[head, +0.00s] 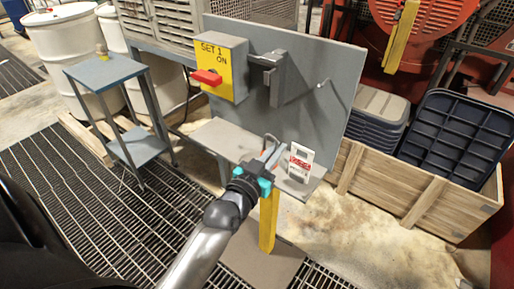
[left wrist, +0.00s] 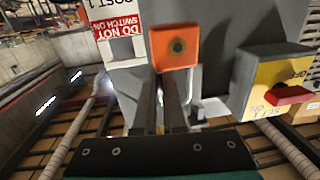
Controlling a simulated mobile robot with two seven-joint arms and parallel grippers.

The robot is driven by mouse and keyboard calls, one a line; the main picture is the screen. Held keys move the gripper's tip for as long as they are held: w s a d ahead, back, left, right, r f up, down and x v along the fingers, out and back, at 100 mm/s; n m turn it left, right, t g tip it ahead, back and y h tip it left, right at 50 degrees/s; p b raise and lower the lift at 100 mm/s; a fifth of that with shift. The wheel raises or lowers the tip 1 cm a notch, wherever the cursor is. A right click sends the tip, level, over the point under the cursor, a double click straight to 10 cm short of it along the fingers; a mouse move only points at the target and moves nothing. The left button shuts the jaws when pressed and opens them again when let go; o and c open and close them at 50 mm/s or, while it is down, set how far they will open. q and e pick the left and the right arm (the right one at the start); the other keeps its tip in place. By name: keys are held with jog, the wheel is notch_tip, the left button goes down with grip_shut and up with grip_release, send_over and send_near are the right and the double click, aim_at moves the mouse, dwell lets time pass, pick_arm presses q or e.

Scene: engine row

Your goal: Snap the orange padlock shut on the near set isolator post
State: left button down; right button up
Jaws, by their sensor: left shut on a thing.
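The isolator post is a grey upright panel (head: 300,95) with a yellow box (head: 240,70) marked SET 1 ON and a red handle (head: 207,77). A grey bracket (head: 285,85) stands out from the panel beside the box. My left gripper (head: 268,160) is low in front of the panel, shut on the orange padlock (left wrist: 175,46), which is apart from the box. In the head view a grey loop, seemingly its shackle (head: 271,141), shows above the fingers; the orange body is hidden there. Whether the shackle is open I cannot tell. My right gripper is not in view.
A red and white tag (head: 300,162) is beside my left gripper. A yellow upright (head: 269,222) is just below it. A small grey table (head: 105,70) stands left. A wooden crate (head: 405,195) with dark trays (head: 455,135) stands right. A thin hook (head: 335,78) juts from the panel.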

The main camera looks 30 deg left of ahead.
pick_arm(q)
jog(key=w+a+r+n+y+p, duration=0.1)
jog(key=w+a+r+p, duration=0.1)
jog(key=w+a, duration=0.4)
jog(key=shift+w+a+r+y, duration=0.4)
jog(key=shift+a+r, duration=0.3)
jog(key=shift+a, duration=0.35)
notch_tip(320, 180, down, 10)
jog(key=b, duration=0.3)
jog(key=shift+r, duration=0.2)
jog(key=shift+f, duration=0.2)
jog(key=c, duration=1)
grip_release()
